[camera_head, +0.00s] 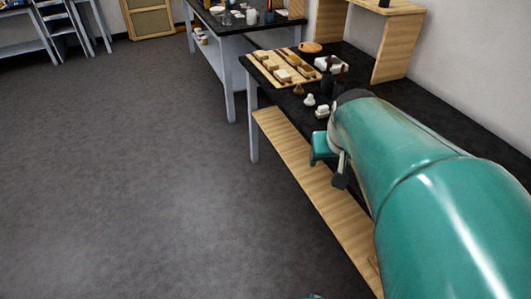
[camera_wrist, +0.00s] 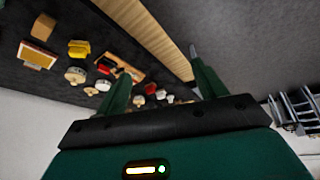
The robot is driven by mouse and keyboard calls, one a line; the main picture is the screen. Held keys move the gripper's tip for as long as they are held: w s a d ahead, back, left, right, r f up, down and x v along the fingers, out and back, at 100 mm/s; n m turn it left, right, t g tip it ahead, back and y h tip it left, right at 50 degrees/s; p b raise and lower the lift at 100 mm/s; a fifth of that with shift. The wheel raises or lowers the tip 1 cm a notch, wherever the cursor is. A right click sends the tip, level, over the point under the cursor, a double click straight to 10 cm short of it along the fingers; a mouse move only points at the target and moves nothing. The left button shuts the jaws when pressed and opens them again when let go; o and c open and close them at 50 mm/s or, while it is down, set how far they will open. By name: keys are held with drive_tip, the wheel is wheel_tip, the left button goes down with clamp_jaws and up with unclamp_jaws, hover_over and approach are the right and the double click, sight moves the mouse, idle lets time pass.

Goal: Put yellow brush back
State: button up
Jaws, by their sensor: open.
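I cannot pick out the yellow brush with certainty. A small yellow item (camera_wrist: 78,48) lies on the black tabletop at the upper left of the wrist view; its shape is too small to tell. In the head view a wooden tray (camera_head: 262,69) with several small blocks and yellowish pieces sits at the table's far end. My gripper (camera_wrist: 160,62) is open and empty, its two green fingers spread. In the head view my gripper (camera_head: 331,165) is partly hidden by my arm, at the table's left edge, on the near side of the tray.
A second table (camera_head: 222,20) stands behind. Grey floor (camera_head: 130,170) at left is clear.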

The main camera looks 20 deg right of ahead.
drive_tip(key=s+a+r+n+y, duration=0.1)
drive_tip(key=s+a, duration=0.2)
drive_tip(key=a, duration=0.4)
drive_tip(key=s+a+r+n+t+y, duration=0.1)
drive_tip(key=s+a+n, duration=0.1)
drive_tip(key=s+a, duration=0.2)
drive_tip(key=a, duration=0.3)
drive_tip(key=shift+s+a+r+n, duration=0.15)
drive_tip(key=shift+s+a+n, duration=0.1)
drive_tip(key=shift+a+n, duration=0.05)
drive_tip(key=shift+d, duration=0.15)
